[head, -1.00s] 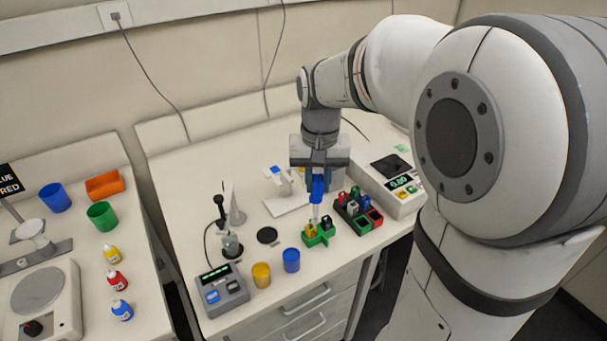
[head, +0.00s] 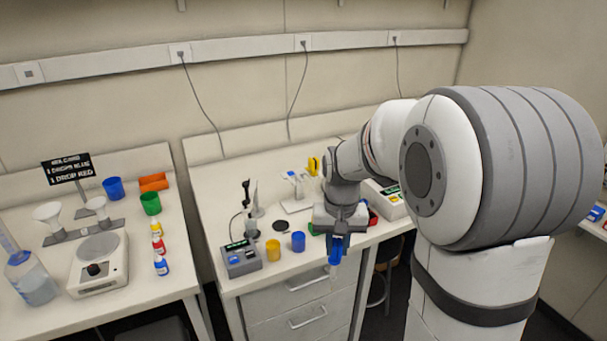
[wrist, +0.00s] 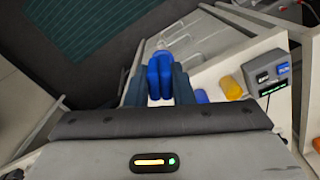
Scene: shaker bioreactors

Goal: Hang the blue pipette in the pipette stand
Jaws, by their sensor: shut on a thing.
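The blue pipette (head: 335,252) is held in my gripper (head: 336,243), its pale tip pointing down in front of the right bench's front edge. In the wrist view the blue pipette (wrist: 160,76) sits between the two fingers of my gripper (wrist: 160,88), which are shut on it. A small white stand (head: 297,206) with a flat base is on the bench, behind and left of the gripper; it looks like the pipette stand, but its holders are too small to make out. A yellow item (head: 313,166) shows just behind it, beside my arm.
A blue cup (head: 298,242), a yellow cup (head: 272,251) and a grey meter (head: 241,260) stand near the bench's front edge. A balance (head: 392,203) and partly hidden racks are right of my wrist. The left bench holds bottles and a white scale (head: 99,265).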

